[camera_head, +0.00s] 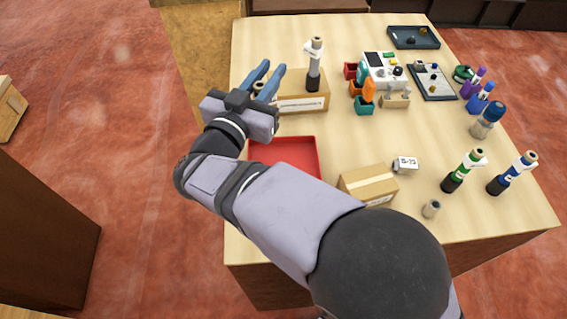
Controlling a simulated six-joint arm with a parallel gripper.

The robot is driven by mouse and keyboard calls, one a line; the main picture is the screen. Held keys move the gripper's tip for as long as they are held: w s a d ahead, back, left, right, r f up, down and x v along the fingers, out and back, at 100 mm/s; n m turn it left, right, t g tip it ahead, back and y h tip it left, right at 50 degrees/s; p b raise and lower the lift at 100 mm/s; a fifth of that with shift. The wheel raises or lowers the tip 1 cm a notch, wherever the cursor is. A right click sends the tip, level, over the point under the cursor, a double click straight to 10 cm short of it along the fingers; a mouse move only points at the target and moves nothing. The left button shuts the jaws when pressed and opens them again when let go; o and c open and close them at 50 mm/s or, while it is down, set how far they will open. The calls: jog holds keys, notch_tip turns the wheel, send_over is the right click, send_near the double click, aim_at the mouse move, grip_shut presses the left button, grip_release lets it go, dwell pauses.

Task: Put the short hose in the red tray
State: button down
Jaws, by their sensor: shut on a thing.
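The red tray (298,148) lies on the table below my gripper, with its left part hidden behind my wrist and arm. The part of its floor that shows is bare. My gripper (267,78) is over the table's back left, beyond the tray, with its blue fingers pointing up and right. It is shut on a small dark and tan piece (259,88), mostly hidden by the fingers and gripper body. I cannot tell whether this piece is the short hose.
A cardboard box (303,103) is right of my gripper, with a white and black cylinder (314,68) upright by it. Another box (368,186) sits right of the tray. Bottles, cylinders and dark trays (414,38) fill the right side.

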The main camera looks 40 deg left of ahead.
jog(key=shift+d+r+m+h, duration=0.9)
jog(key=shift+d+m+h, duration=0.8)
jog(key=shift+d+h, duration=1.25)
notch_tip(320, 180, down, 10)
jog(key=p, duration=0.2)
jog(key=shift+d+t+y, duration=0.3)
jog(key=shift+t+y, duration=0.05)
jog(key=shift+t, duration=0.05)
jog(key=shift+f, duration=0.15)
jog(key=c, duration=1.6)
grip_release()
jog(key=s+b, duration=0.4)
jog(key=s, duration=0.8)
jog(key=shift+s, duration=0.1)
